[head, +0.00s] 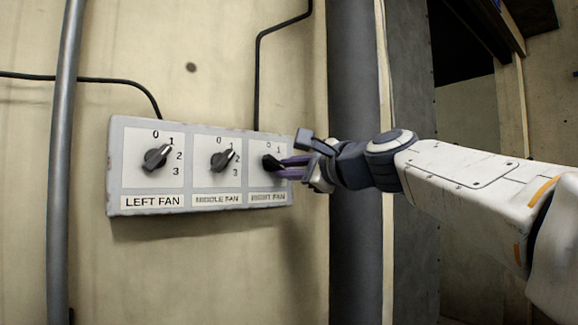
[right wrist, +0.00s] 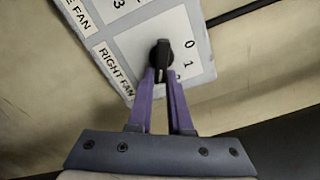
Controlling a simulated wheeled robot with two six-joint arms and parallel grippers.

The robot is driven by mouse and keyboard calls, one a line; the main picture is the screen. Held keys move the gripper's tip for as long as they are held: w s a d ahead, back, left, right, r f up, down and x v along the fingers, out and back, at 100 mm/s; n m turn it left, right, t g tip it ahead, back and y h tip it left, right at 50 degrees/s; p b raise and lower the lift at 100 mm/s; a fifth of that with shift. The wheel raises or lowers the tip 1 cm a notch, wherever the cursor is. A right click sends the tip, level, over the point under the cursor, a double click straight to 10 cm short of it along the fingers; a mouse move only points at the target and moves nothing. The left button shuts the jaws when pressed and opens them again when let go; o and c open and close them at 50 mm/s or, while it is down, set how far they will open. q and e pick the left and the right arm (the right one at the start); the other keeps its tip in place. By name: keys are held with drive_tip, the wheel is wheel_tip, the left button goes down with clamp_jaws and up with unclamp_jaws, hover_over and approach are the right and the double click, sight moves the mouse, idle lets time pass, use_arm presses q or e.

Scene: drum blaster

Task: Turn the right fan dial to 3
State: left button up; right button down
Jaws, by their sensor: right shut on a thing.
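The right fan dial (head: 270,163) is a black knob on a white panel labelled RIGHT FAN, at the right end of a grey control box. My right gripper (head: 284,167) reaches it from the right, its purple fingers shut on the knob. In the right wrist view the dial (right wrist: 161,52) sits at the tips of my right gripper (right wrist: 161,72). The numbers 0 and 1 show beside it there, and the fingers partly cover the lower marks. I cannot tell which number the pointer faces. My left gripper is not in view.
The grey box (head: 200,131) is on a beige wall, with the left fan dial (head: 156,157) and middle fan dial (head: 221,160) on it. A thin pipe (head: 62,180) stands left, and a thick dark pipe (head: 355,240) stands right, behind my arm.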

drive_tip(key=shift+s+a, duration=0.1)
drive_tip(key=shift+a, duration=0.1)
idle(0.4)
drive_tip(key=c, duration=1)
unclamp_jaws()
drive_tip(key=shift+o, duration=0.8)
drive_tip(key=shift+a, duration=0.15)
drive_tip(key=shift+d, duration=0.2)
drive_tip(key=b+v, duration=0.4)
drive_tip(key=v, duration=0.6)
drive_tip(key=shift+b, duration=0.3)
